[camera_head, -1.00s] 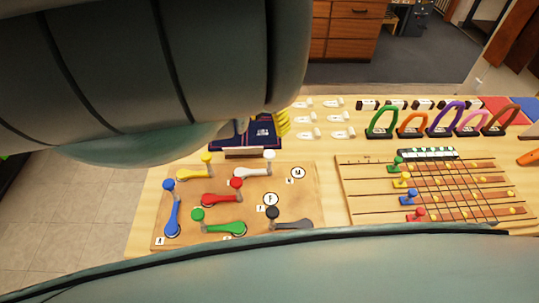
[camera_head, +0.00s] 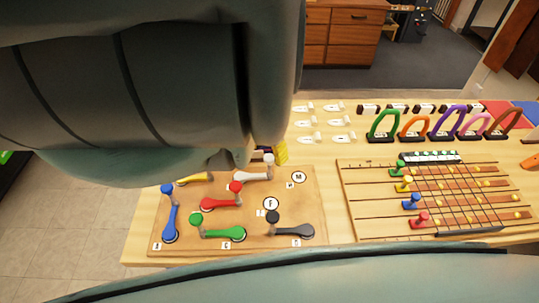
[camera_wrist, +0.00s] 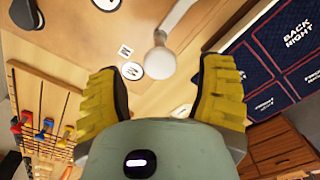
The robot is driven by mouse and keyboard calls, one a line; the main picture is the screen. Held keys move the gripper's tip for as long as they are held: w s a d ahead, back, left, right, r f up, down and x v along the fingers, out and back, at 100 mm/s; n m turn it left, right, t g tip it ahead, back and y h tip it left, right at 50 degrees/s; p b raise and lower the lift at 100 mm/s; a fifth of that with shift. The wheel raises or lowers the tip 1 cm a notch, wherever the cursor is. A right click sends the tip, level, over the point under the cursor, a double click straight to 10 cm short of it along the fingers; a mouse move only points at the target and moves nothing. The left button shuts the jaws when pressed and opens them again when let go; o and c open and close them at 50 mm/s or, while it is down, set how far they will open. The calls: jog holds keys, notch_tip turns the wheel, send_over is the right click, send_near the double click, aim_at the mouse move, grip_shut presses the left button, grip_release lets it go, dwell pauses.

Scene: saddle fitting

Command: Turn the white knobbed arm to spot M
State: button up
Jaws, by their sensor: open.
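The white knobbed arm (camera_head: 252,176) lies on the wooden board, its round white knob raised at the right end, partly behind my gripper. Spot M (camera_head: 299,177) is a white disc to the right of the knob. In the wrist view the white knob (camera_wrist: 160,60) is just ahead of the gap between my fingertips, and disc M (camera_wrist: 132,70) is just left of it. My gripper (camera_wrist: 160,92) is open and empty, its yellow fingers on either side of the gap. In the head view one yellow fingertip (camera_head: 282,152) shows beside the knob; the rest is hidden by my arm.
The board (camera_head: 315,215) also carries yellow, red (camera_head: 220,200), blue (camera_head: 170,215), green (camera_head: 222,232) and black (camera_head: 293,230) knobbed arms, and disc F (camera_head: 271,204). A slider board (camera_head: 350,200) stands to the right. A navy pocketed mat (camera_wrist: 280,50) lies near my right finger.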

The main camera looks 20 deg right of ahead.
jog(key=shift+d+f, duration=0.15)
jog(key=shift+f, duration=0.4)
jog(key=shift+w+f, duration=0.1)
jog(key=shift+f, duration=0.5)
jog(key=shift+f, duration=0.1)
jog(key=shift+o, duration=0.4)
grip_shut()
